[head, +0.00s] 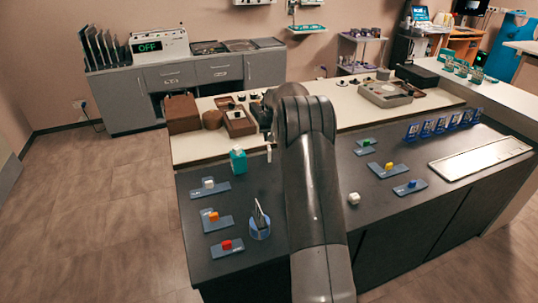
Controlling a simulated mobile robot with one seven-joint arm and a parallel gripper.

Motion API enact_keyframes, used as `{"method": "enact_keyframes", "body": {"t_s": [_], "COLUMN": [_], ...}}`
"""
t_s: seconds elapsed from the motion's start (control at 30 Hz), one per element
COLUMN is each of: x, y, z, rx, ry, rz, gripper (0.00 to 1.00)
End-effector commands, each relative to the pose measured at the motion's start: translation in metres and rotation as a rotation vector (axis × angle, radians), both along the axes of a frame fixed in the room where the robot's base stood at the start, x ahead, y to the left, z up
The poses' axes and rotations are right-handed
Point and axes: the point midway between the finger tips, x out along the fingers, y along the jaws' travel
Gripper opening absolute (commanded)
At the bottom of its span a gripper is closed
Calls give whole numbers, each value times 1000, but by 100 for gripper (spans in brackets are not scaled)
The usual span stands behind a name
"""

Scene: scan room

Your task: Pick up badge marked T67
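Several blue upright cards, which may be the badges, stand in a row at the right of the dark counter; one is the nearest blue card (412,132). Their markings are too small to read, so I cannot tell which, if any, is T67. My arm reaches up through the middle of the head view and hides part of the counter. My gripper (269,152) seems to hang at the arm's far end, left of the forearm, well away from the blue cards. Its fingers are too small and partly hidden to tell open from shut.
On the dark counter (270,275), flat blue-grey plates with coloured blocks lie left and right of my arm. A blue holder (259,230), teal carton (238,161), white cube (354,198) and pale tray (480,157) also stand there. Brown boxes (181,114) stand behind.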

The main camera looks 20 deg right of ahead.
Motion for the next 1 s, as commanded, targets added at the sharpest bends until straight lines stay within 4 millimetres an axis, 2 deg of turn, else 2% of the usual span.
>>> {"method": "enact_keyframes", "body": {"t_s": [0.23,0.47,0.8,1.0], "x": [14,21,40,42], "y": [-2,-3,0,-1], "z": [-37,-51,-90,-94], "rx": [1,1,1,0], "ry": [3,3,3,0], "rz": [0,0,0,0], "gripper": [38,38,38,38]}}
